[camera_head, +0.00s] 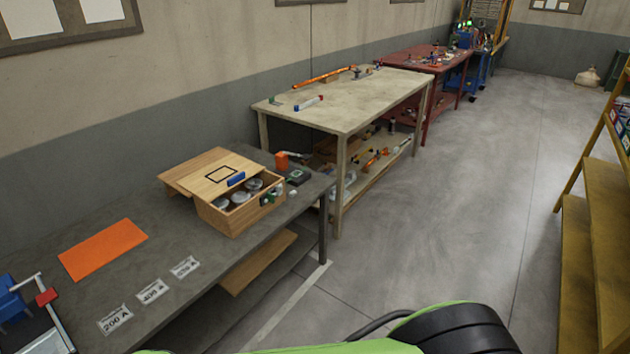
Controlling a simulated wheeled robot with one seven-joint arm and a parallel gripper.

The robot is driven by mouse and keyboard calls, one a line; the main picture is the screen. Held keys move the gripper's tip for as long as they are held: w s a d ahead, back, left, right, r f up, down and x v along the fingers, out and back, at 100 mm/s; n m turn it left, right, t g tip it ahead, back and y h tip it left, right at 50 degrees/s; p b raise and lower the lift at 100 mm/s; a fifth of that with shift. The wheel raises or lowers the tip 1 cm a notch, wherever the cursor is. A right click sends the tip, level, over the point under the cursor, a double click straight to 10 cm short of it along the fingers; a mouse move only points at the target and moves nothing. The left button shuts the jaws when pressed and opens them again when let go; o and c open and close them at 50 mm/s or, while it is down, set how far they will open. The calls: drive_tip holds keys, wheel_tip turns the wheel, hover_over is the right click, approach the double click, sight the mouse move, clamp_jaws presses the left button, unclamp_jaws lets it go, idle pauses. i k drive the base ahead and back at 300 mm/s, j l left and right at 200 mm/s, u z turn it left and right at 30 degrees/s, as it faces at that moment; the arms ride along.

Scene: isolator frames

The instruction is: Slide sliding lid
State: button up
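A wooden box (237,219) stands on the near grey workbench. Its sliding lid (200,184) is partly open and sticks out past the box at the upper left. The lid bears a black square outline and a blue handle (236,180) near its edge toward the opening. Several round, silvery, jar-like items (238,198) show in the open part of the box. The rest of the inside is hidden under the lid. My gripper is not in view; green and black parts at the bottom edge look like my own body.
A beige table (350,100) stands beyond. Yellow shelving (600,240) is at right. The floor between is clear.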

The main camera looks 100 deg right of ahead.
sight(211, 181)
drive_tip(key=z, duration=2.75)
drive_tip(key=i+l+u, duration=1)
drive_tip(key=l+u, duration=0.2)
drive_tip(key=i+l+u, duration=0.15)
drive_tip(key=l+u, duration=0.5)
drive_tip(key=l, duration=0.25)
drive_tip(key=i+l+u, duration=0.1)
drive_tip(key=l+u, duration=0.2)
drive_tip(key=l, duration=0.2)
drive_tip(key=l+u, duration=0.3)
drive_tip(key=l, duration=0.15)
